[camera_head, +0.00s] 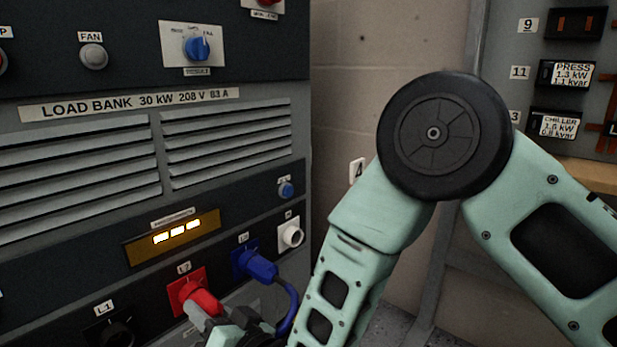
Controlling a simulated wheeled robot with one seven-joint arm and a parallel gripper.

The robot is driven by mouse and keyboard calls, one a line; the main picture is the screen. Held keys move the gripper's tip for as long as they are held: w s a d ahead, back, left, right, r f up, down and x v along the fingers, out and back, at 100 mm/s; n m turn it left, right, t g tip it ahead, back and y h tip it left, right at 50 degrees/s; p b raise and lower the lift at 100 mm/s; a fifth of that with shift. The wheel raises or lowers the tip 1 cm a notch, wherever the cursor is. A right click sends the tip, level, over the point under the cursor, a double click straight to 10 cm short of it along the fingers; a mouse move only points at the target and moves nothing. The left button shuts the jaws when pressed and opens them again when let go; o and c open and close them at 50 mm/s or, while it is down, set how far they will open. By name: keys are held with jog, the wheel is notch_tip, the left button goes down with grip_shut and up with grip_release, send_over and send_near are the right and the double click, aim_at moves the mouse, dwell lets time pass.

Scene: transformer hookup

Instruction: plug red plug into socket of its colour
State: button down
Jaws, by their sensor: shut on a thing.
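The red plug (205,301) is at the red socket (181,283), marked L2, on the lower panel of the load bank. Its front end meets the socket's face; I cannot tell how deep it sits. My gripper (207,318) comes from the lower right and is shut on the red plug. The fingers are partly cut off by the bottom edge of the picture, and the plug's rear and any cable are hidden.
A blue plug (260,267) with a blue cable (291,308) sits in the blue socket to the right. A white socket (291,233) is empty beyond it. A black socket (112,332), marked L1, is at left. A wall (353,90) stands behind my arm.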

jog(key=shift+w+a+r+y, duration=0.1)
jog(key=shift+a+r+y, duration=0.2)
jog(key=shift+a+r, duration=0.1)
jog(key=m, duration=0.4)
jog(key=shift+d, duration=0.1)
jog(key=m, duration=0.3)
jog(key=shift+r, duration=0.1)
jog(key=c, duration=0.8)
grip_release()
jog(key=shift+a, duration=0.2)
jog(key=shift+o, duration=0.2)
jog(key=shift+s, duration=0.2)
jog(key=shift+s+d+p, duration=0.35)
jog(key=shift+s+d, duration=0.1)
jog(key=shift+w+f+v, duration=0.1)
jog(key=shift+v, duration=0.85)
jog(key=shift+w+f+v, duration=0.1)
jog(key=shift+v, duration=0.85)
jog(key=shift+d, duration=0.2)
